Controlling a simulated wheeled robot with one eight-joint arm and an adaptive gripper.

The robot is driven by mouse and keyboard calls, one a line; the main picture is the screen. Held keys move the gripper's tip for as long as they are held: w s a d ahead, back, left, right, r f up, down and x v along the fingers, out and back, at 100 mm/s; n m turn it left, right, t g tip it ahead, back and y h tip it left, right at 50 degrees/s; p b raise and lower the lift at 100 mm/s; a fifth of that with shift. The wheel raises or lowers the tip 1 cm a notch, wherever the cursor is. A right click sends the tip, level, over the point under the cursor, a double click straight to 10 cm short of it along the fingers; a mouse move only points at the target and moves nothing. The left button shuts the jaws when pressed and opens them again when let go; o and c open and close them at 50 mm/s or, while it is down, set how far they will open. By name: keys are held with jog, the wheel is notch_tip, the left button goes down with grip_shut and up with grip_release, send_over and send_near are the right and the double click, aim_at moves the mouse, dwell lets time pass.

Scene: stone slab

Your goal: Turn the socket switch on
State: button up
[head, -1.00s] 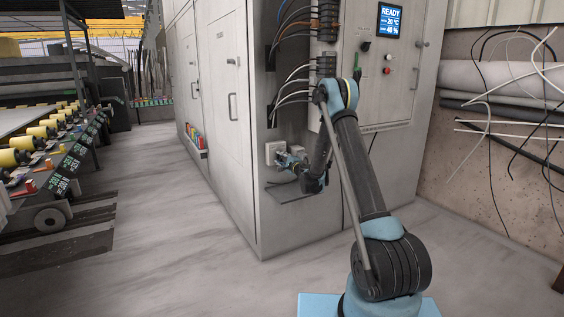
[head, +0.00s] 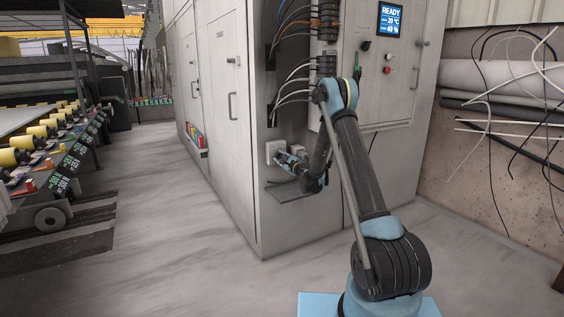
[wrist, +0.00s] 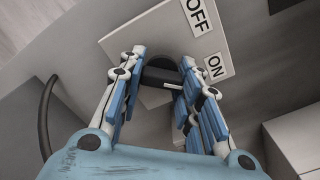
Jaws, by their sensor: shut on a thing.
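The socket switch has a pale square plate (wrist: 120,42) with an OFF label (wrist: 196,15) and an ON label (wrist: 214,66) along its right edge in the wrist view. A dark knob (wrist: 158,76) stands on the plate, with a pale mark at its right end, on the side of the ON label. My gripper (wrist: 162,60) is shut on the knob, with fingers at either side of it. In the head view the plate (head: 273,149) is low on the cabinet side, and my gripper (head: 283,160) partly hides it, including the knob.
The grey cabinet (head: 240,190) fills the middle of the head view. A small shelf (head: 288,194) juts out below the switch. Loose cables (head: 291,95) hang above. A second pale box (head: 298,150) sits just right of the plate.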

jog(key=o, duration=1.1)
jog(key=v, duration=1.1)
jog(key=shift+s+d+f, duration=0.1)
jog(key=shift+s+d, duration=0.15)
jog(key=shift+d, duration=0.1)
